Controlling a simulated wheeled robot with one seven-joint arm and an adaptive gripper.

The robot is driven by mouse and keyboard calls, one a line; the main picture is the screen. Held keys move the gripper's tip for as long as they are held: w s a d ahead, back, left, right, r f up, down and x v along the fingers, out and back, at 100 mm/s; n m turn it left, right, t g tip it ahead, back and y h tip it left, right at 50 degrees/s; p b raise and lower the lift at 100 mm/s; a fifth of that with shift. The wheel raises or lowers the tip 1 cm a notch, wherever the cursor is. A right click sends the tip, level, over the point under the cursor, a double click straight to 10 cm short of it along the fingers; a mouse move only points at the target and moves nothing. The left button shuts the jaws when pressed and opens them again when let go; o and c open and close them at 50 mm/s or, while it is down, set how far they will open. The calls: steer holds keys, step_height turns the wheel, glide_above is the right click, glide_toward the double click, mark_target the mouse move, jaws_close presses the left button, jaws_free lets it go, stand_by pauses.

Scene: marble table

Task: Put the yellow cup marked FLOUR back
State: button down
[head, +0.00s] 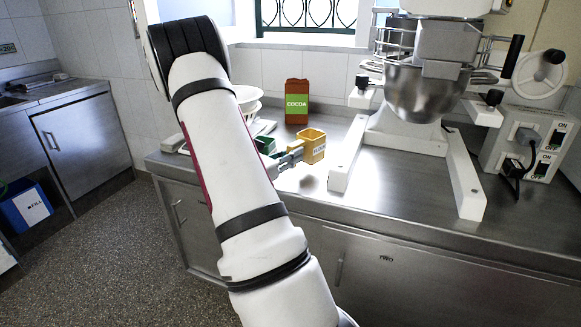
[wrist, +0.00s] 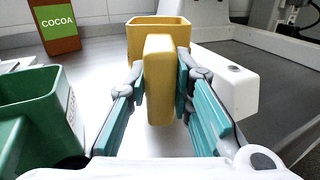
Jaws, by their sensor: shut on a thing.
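The yellow cup (head: 309,148) stands upright near the middle of the steel counter in the head view, with a pale label on its near side. The lettering is too small to read with certainty. In the wrist view, my gripper (wrist: 160,95) is shut on the cup's thick yellow handle (wrist: 158,75), one finger on each side. The cup's open rim (wrist: 158,20) shows behind the handle. In the head view, my gripper (head: 291,157) meets the cup from the left. I cannot tell whether the cup's base touches the counter.
A green cup (wrist: 38,105) is close on the left in the wrist view. A brown COCOA box (head: 296,101) stands behind, near the wall. A large mixer with a steel bowl (head: 412,92) and white legs (head: 347,153) is to the right. Bare counter (head: 410,195) lies between the legs.

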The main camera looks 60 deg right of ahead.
steer(key=shift+d+f+b, duration=0.1)
steer(key=shift+f+b, duration=0.35)
steer(key=shift+f, duration=1.25)
steer(key=shift+f, duration=0.1)
steer(key=c, duration=1.4)
jaws_free()
steer(key=shift+f, duration=0.1)
